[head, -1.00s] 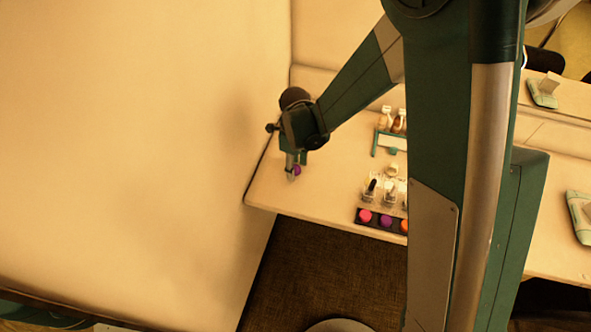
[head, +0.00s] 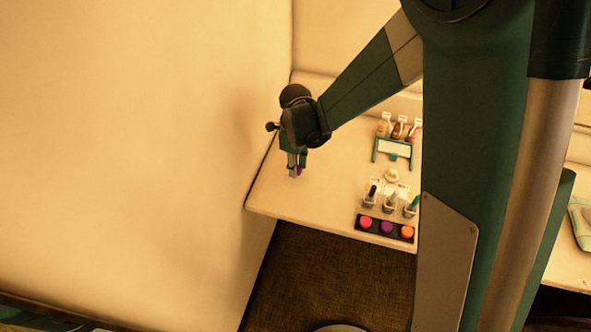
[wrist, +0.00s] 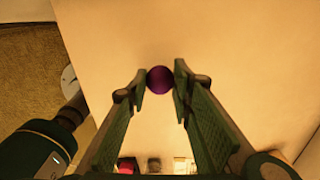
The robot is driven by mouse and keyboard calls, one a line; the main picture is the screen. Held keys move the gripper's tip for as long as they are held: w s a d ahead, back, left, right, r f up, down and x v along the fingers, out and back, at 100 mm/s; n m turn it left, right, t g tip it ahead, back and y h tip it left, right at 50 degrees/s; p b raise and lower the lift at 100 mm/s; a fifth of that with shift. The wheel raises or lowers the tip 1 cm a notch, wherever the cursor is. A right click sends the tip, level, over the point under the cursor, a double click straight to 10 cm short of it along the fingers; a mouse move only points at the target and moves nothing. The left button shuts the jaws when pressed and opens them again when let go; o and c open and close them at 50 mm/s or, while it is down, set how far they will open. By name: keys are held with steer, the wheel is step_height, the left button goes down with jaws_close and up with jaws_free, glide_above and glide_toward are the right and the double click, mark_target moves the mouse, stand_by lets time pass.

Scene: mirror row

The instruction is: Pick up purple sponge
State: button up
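A small round purple thing, which looks like the purple sponge (wrist: 160,79), sits between my fingertips in the wrist view. In the head view only a sliver of the purple sponge (head: 299,171) shows beside a finger. My gripper (wrist: 161,77) has one finger on each side of it, very close to its edges. I cannot tell whether both fingers press on it. In the head view my gripper (head: 297,171) points down at the left end of the pale counter (head: 300,197). Any gap between the sponge and the counter is hidden.
A dark tray (head: 376,236) with pink, purple and orange rounds lies at the counter's front edge. Behind it stand clear holders (head: 391,199) with tools, a pale round item (head: 392,175) and a green rack (head: 394,150) with bottles. Counter around my gripper is clear.

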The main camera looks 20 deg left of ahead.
steer(key=shift+r+p, duration=0.45)
steer(key=shift+r, duration=2.9)
